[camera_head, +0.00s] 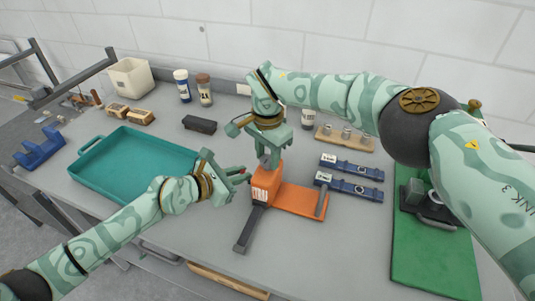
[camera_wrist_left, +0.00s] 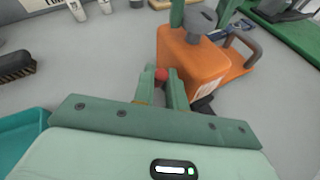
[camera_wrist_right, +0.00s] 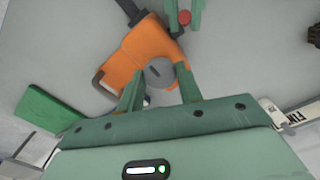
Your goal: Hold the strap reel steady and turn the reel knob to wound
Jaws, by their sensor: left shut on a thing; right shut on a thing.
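The strap reel is an orange block (camera_head: 266,178) with a white label, an orange base plate (camera_head: 297,201) and a dark strap arm (camera_head: 248,228) pointing toward the front. Its round grey knob (camera_wrist_right: 158,72) is on top and also shows in the left wrist view (camera_wrist_left: 200,18). My right gripper (camera_head: 268,160) comes down from above, its fingers shut on the knob. My left gripper (camera_head: 240,174) is at the reel's left side, shut on a small red ball (camera_wrist_left: 161,74). I cannot tell how the red ball joins the reel. The knob's setting is not readable.
A teal tray (camera_head: 95,185) lies left, with a black brush (camera_head: 200,124) behind it. A wooden rack (camera_head: 345,140) stands behind, and a green mat (camera_head: 430,255) lies far right. Bare bench surrounds the reel's front.

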